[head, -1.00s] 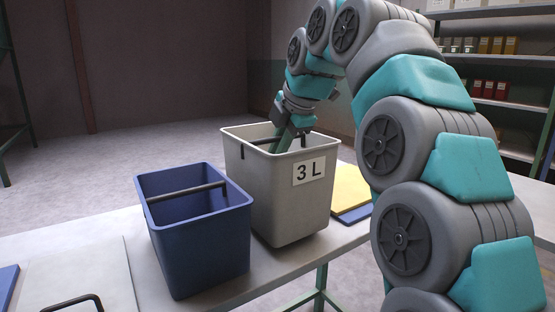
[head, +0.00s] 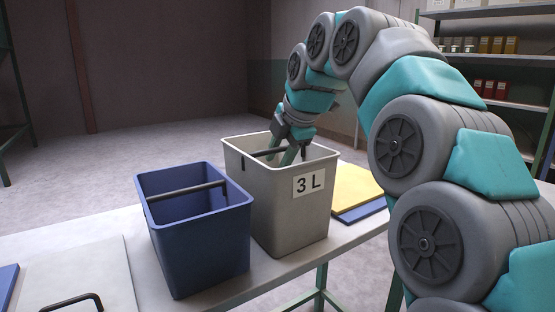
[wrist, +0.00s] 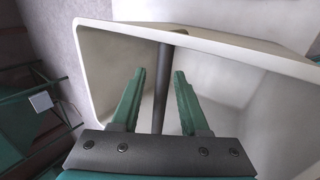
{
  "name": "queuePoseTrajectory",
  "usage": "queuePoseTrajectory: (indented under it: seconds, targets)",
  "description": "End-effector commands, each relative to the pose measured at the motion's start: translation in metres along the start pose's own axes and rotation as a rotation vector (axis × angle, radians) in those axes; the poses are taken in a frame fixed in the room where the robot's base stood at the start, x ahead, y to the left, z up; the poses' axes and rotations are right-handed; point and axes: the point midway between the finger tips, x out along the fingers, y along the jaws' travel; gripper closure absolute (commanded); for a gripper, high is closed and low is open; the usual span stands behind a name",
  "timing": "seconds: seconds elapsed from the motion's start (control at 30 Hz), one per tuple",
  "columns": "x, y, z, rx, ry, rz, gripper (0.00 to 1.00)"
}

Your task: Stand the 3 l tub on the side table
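The 3 l tub (head: 287,213) is a grey box with a "3 L" label (head: 308,184) and a dark bar handle (head: 268,152) across its mouth. It stands upright on the grey table (head: 283,266), right of a blue tub. My gripper (head: 285,156) reaches down into its mouth from above. In the wrist view, the two green fingers (wrist: 159,75) stand apart on either side of the bar (wrist: 161,95), with gaps showing beside it. The tub's inside bottom is mostly hidden in the head view.
The blue tub (head: 203,245) with its own bar stands close on the left. Yellow and blue flat boards (head: 355,190) lie right behind the grey tub. A pale panel with a dark handle (head: 80,276) is at the front left. Shelves (head: 470,75) stand at the back right.

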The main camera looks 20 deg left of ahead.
Motion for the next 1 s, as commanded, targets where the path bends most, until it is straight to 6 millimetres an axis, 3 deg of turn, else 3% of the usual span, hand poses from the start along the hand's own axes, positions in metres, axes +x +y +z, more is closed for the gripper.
queuePoseTrajectory:
  seconds: [0.33,0.7,1.0]
  targets:
    - [-0.009,0.002,0.001,0.0,-0.001,0.003,0.56]
    - [-0.064,0.002,0.001,0.0,-0.003,0.004,0.56]
    - [-0.09,0.002,0.0,-0.002,-0.001,0.001,0.56]
